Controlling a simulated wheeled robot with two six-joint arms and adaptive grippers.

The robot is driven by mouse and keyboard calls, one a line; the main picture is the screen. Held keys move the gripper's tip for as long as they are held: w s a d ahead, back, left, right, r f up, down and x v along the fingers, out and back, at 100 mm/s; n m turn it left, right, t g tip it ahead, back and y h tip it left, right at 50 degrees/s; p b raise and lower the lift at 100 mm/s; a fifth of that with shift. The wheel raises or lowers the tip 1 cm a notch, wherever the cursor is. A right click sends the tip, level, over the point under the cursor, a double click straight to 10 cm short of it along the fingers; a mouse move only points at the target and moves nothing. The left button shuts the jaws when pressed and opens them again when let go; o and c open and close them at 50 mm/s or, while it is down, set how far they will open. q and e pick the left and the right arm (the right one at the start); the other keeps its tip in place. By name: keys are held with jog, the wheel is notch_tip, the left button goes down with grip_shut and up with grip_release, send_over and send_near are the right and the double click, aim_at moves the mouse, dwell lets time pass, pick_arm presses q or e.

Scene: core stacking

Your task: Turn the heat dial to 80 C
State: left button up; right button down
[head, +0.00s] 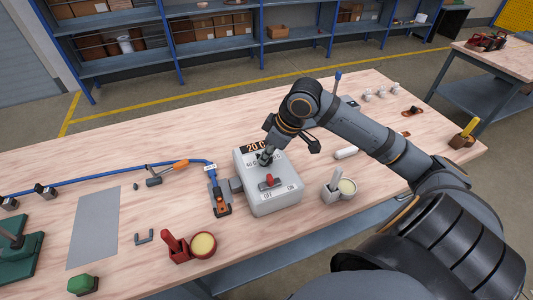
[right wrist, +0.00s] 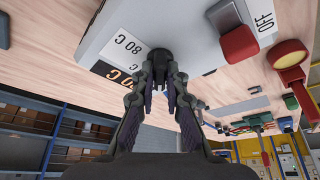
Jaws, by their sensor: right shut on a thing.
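A light grey control box (head: 272,200) stands on the wooden bench in the head view. A display at its back edge (head: 256,149) reads 20, partly covered by my arm. The right wrist view shows the box inverted, with a white 80 C label (right wrist: 128,45) beside an orange-on-black display (right wrist: 112,72). My right gripper (head: 265,158) points down at the box top and is shut on the dark heat dial (right wrist: 160,52), which my fingers mostly hide. The dial's pointer direction cannot be told. My left gripper is not in view.
A red switch (head: 269,182) sits on the box near OFF and ON marks.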

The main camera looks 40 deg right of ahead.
jog(key=m+p, duration=0.2)
jog(key=shift+a+r+m+h+p, duration=0.2)
jog(key=shift+m+h+p, duration=0.1)
jog(key=shift+h+p, duration=0.1)
jog(key=m+h+p, duration=0.1)
jog(key=m, duration=0.1)
jog(key=m+p, duration=0.2)
jog(key=shift+s+a+m+t+h, duration=0.1)
jog(key=shift+a+m+t+h, duration=0.05)
jog(key=shift+m+t+h, duration=0.2)
jog(key=m+h+p, duration=0.1)
jog(key=m+p, duration=0.3)
jog(key=p, duration=0.1)
jog(key=m+g+h+p, duration=0.1)
jog(key=m+h+p, duration=0.1)
jog(key=m+p, duration=0.2)
jog(key=shift+a+r+p, duration=0.1)
jog(key=shift+p, duration=0.55)
jog(key=shift+w+f+m+g+h+p, duration=0.15)
jog(key=shift+m+g+h+p, duration=0.15)
jog(key=shift+m+p, duration=0.45)
jog(key=shift+w+f+m+g+h+p, duration=0.15)
jog(key=shift+m+g+p, duration=0.1)
jog(key=shift+m+p, duration=0.45)
jog(key=shift+s, duration=0.1)
jog(key=c, duration=1.4)
grip_release()
